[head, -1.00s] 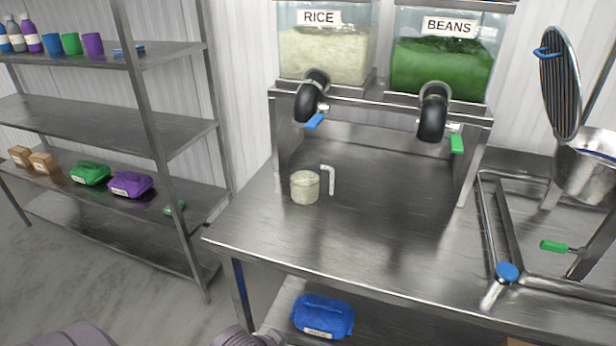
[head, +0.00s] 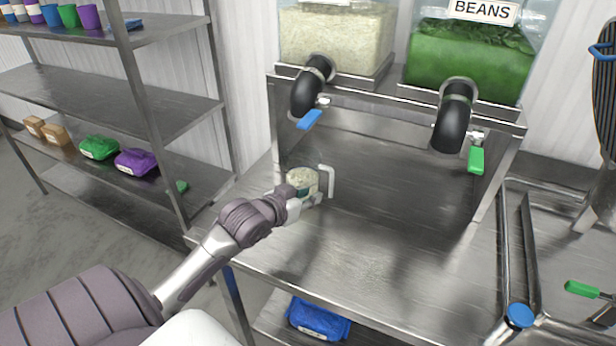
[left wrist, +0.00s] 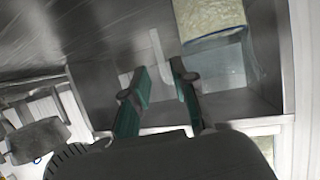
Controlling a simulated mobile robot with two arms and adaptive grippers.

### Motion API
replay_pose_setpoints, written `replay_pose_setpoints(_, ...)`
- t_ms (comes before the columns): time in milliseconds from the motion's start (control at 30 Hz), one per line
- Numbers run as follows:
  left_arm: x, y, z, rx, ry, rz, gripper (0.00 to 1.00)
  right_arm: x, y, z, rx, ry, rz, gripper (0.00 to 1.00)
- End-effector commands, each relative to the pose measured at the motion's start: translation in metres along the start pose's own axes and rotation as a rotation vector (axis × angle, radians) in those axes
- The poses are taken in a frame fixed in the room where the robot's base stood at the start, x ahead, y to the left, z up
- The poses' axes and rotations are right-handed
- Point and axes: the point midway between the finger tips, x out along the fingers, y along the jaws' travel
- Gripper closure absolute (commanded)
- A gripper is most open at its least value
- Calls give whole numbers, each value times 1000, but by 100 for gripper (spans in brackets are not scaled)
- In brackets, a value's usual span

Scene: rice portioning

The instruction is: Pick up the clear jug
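The clear jug (head: 301,175), holding pale rice, stands upright on the steel table. Its white handle (head: 331,181) points right. My left gripper (head: 310,197) is at the jug's near side and hides its lower part. In the left wrist view my left gripper (left wrist: 155,72) has its two green fingers apart, with the pale handle (left wrist: 157,45) showing between and beyond the tips. Contact cannot be told. A clear vessel with rice (left wrist: 210,18), seemingly the jug, shows at the top there. My right gripper is not in view.
The rice dispenser (head: 335,40) with its blue lever (head: 309,119) and the beans dispenser (head: 470,60) stand above the table. A shelf rack (head: 110,85) is at left. The table (head: 400,210) right of the jug is clear. A blue bag (head: 318,318) lies below.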

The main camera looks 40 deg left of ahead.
Motion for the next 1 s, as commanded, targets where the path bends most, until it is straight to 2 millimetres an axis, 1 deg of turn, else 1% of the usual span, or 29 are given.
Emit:
replay_pose_setpoints(33,11,-1,-2,-3,1,-2,74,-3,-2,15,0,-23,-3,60)
replay_pose_setpoints(100,25,0,-2,-3,2,-1,74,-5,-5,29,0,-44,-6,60)
replay_pose_setpoints(200,40,0,-1,-3,0,-1,74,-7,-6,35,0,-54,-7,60)
replay_pose_setpoints(267,46,0,-1,-1,0,0,74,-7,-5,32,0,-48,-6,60)
replay_pose_setpoints(433,56,1,0,-1,-2,0,74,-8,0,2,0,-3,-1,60)
replay_pose_setpoints(533,69,2,-1,-3,-2,0,74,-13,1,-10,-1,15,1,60)
replay_pose_setpoints(633,84,4,0,-1,-2,-1,74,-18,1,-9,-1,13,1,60)
replay_pose_setpoints(700,94,3,2,-1,-2,-1,74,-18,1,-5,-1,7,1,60)
replay_pose_setpoints(800,102,3,2,0,-2,-1,74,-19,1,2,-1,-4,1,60)
replay_pose_setpoints(1000,104,4,3,1,-2,0,74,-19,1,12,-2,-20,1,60)
